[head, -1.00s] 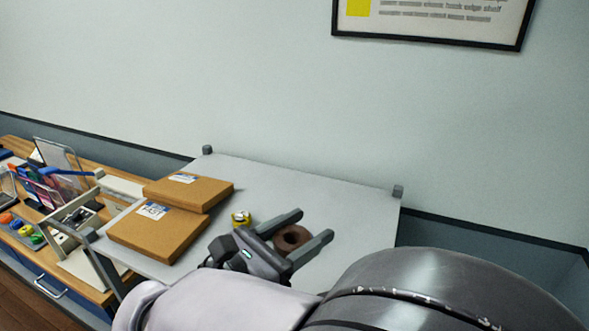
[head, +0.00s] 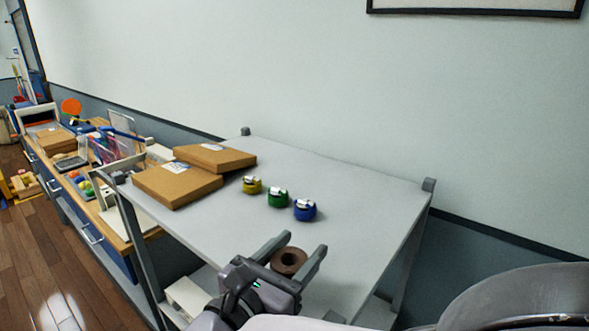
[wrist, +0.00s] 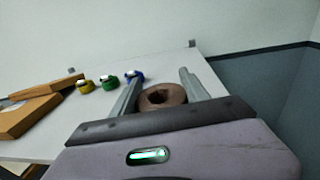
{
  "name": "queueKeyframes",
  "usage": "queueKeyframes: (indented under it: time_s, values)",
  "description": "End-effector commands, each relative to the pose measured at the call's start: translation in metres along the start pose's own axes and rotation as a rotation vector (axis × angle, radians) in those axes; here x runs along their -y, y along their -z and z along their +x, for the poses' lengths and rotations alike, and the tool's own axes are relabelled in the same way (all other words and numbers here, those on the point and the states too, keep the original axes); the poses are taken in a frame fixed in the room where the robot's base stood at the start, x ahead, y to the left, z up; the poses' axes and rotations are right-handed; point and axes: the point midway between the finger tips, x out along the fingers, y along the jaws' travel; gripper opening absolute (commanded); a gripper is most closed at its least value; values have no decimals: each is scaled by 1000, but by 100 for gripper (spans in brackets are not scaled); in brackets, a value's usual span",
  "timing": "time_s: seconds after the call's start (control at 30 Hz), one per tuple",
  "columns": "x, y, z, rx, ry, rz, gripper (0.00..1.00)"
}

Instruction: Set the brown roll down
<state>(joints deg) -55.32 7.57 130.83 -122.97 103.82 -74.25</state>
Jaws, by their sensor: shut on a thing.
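The brown roll (head: 292,269) is a short ring with a hole in its middle. It sits between the two grey fingers of my gripper (head: 304,243), which is shut on it near the front edge of the grey table. In the wrist view the roll (wrist: 173,94) shows between the fingers, its lower side hidden by the gripper body. I cannot tell whether its underside touches the table. The grey table (head: 345,200) has free surface beyond the roll.
Yellow (head: 251,185), green (head: 277,197) and blue (head: 305,210) tape rolls stand in a row behind my gripper. Two cardboard boxes (head: 178,184) lie at the table's left. A corner post (head: 429,185) stands at the right. The table's right part is clear.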

Motion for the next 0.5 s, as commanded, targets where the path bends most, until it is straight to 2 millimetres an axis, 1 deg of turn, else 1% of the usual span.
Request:
queueKeyframes:
  time_s: [0.03,0.1,0.17,0.3,0.33,0.5]
  values:
    - [3,3,9,0,4,1,12]
    - [4,3,15,0,1,1,12]
    - [4,9,17,0,0,0,12]
    - [4,37,18,0,-1,0,12]
    - [4,39,18,0,-1,0,12]
    - [4,34,18,0,-1,1,12]
